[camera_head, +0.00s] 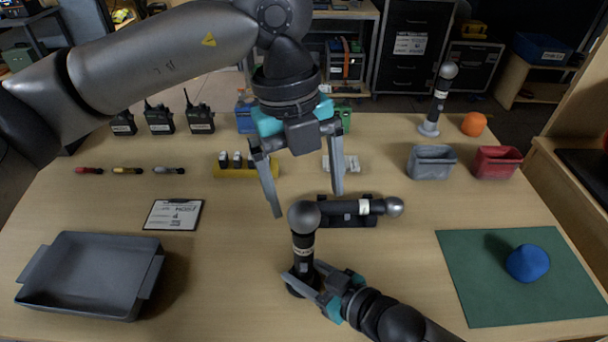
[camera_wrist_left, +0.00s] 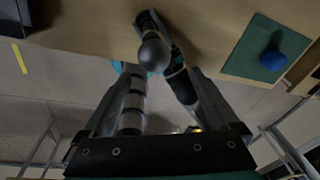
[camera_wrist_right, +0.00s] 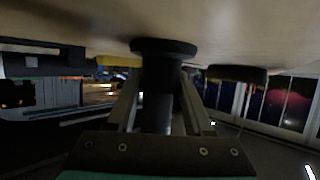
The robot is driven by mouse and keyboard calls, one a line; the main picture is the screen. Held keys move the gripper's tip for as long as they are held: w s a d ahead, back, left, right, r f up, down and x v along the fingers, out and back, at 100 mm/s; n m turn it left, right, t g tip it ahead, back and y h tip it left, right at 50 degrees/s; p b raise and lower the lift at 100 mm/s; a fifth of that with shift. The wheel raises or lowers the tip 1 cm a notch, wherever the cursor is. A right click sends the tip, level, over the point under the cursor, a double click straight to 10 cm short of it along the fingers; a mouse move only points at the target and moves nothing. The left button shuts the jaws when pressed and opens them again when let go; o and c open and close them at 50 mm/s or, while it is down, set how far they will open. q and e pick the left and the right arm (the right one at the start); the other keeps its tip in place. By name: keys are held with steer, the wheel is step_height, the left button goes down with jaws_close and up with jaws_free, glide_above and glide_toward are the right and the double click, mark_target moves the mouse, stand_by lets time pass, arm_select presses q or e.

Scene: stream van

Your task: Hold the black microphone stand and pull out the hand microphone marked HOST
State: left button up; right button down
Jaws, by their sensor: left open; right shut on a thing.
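A black hand microphone (camera_head: 303,245) with a grey ball head and a pale band stands upright in a black stand (camera_head: 297,288) at the front middle of the table. The band's writing is too small to read. My right gripper (camera_head: 304,283) is shut on the stand low down; the stand's round base (camera_wrist_right: 163,47) and column show between its fingers in the right wrist view. My left gripper (camera_head: 308,205) is open and empty, its fingers pointing down above and around the microphone's head, apart from it. The ball head (camera_wrist_left: 154,52) also shows in the left wrist view.
Another microphone (camera_head: 340,208) lies in a black cradle just behind. A third (camera_head: 437,100) stands at the back right. A grey tray (camera_head: 88,276) is front left, a clipboard (camera_head: 173,214) behind it.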

mark_target(303, 232)
arm_select(q)
steer(key=shift+w+r+m+t+y, duration=0.35)
steer(key=shift+r+m+t+y, duration=0.15)
steer(key=shift+m+y, duration=0.25)
steer(key=shift+a+f, duration=0.1)
steer(key=shift+f, duration=0.1)
step_height(303, 232, down, 12)
steer(key=shift+a+r, duration=0.1)
steer(key=shift+r, duration=0.05)
steer(key=shift+c, duration=0.2)
steer(key=shift+r, duration=0.1)
jaws_close()
stand_by(0.8)
